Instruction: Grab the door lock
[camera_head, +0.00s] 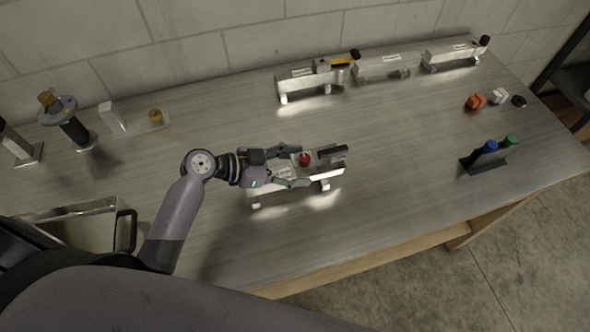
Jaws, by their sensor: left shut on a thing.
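A small aluminium trailer (327,173) stands on the workbench in the middle of the view, with a red round part (305,159) and a dark block at its right end. I cannot tell for sure which part is the door lock. My left gripper (303,165) reaches in from the left, its two fingers spread along the trailer's near and far sides with the red part between them. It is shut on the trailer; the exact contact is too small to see. Part of the trailer is hidden under the gripper. My right gripper is not in view.
More aluminium trailers (385,68) stand in a row at the back. A dark stand with blue and green knobs (487,159) is at the right, near small orange, white and black pieces. A metal box (75,228) is at left. The bench between trailer and stand is clear.

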